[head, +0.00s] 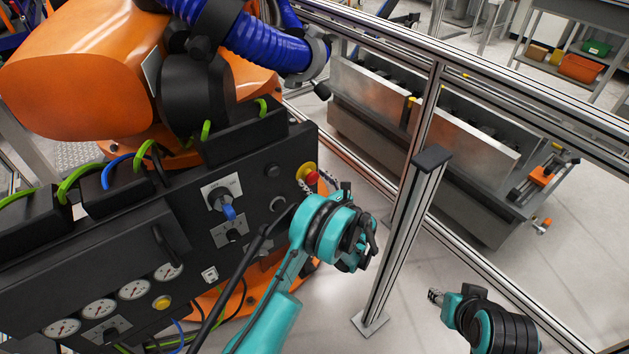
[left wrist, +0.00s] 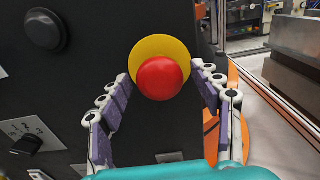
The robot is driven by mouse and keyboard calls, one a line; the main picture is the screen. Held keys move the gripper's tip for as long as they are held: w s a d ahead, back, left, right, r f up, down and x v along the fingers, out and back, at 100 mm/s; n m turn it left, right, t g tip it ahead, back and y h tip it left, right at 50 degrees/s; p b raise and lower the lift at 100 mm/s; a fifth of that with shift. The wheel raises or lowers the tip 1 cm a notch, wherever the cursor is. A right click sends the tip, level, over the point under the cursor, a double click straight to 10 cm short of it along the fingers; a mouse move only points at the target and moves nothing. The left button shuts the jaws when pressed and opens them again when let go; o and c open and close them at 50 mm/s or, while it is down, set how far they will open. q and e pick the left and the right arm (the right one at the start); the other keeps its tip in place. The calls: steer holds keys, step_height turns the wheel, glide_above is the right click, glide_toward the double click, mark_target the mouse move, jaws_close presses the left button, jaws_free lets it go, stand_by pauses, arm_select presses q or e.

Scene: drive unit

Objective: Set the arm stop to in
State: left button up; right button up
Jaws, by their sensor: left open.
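The arm stop is a red mushroom button on a yellow ring (head: 308,172), on the right end of the black control panel. In the left wrist view the red button (left wrist: 163,79) faces me, centred between the fingers. My left gripper (left wrist: 160,72) is open, with one finger on each side of the button; I cannot tell whether either touches it. In the head view the left gripper (head: 328,184) is beside the button, its fingers partly hidden by my wrist. My right gripper (head: 437,297) is low at the right, away from the panel; its finger state is unclear.
A metal fence post (head: 405,235) rises right of my left gripper. Open floor lies around the post.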

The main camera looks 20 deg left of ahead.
arm_select(q)
steer(key=v, duration=1.2)
steer(key=s+a+r+n+g+h, duration=0.4)
steer(key=s+a+r+n+h, duration=0.25)
steer(key=a+r+n, duration=0.35)
steer(key=s+d+r+n+h, duration=0.1)
steer(key=s+d+n+h, duration=0.1)
steer(key=s+n+h, duration=0.2)
steer(key=s+d+r+n+h, duration=0.2)
steer(key=s+n, duration=0.9)
steer(key=s, duration=0.8)
steer(key=shift+s+n+h, duration=0.25)
steer(key=shift+n+h, duration=0.05)
steer(key=shift+h, duration=0.55)
